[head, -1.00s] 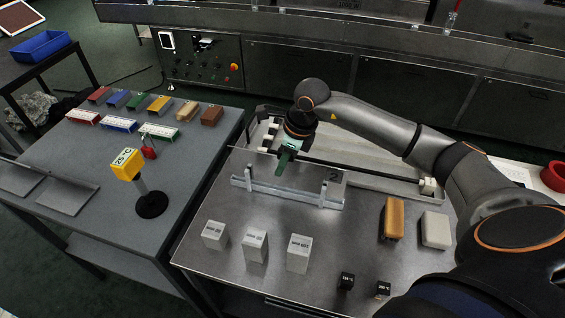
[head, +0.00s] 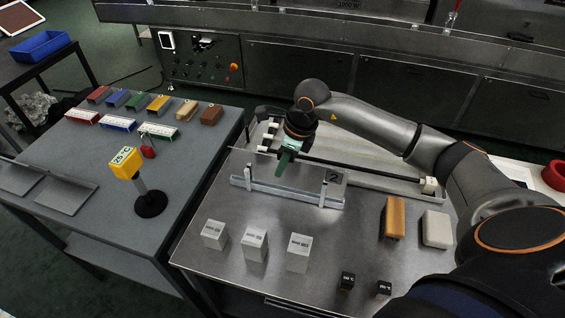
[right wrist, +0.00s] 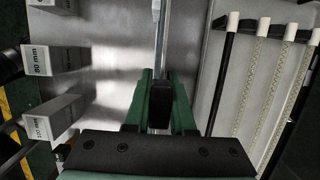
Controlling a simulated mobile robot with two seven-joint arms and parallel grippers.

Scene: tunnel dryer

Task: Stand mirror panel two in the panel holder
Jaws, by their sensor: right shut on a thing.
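Mirror panel two (head: 310,173), a reflective upright sheet marked "2" near its right end, stands at the panel holder (head: 285,193), a pale metal rail with two short uprights on the steel table. The panel's lower edge is at the rail; I cannot tell whether it rests fully in it. My right gripper (head: 285,161), with green fingers, is shut on the panel's top edge near its middle. In the right wrist view the fingers (right wrist: 160,108) close over the thin panel, seen edge-on (right wrist: 162,40). My left gripper is not in view.
Several grey blocks (head: 255,244), an orange block (head: 394,218), a white block (head: 436,229) and two small black cubes (head: 347,281) stand in front. A tray of rods (head: 380,177) lies behind. The left table (head: 95,170) holds coloured blocks and a yellow "25 °C" sign (head: 126,162).

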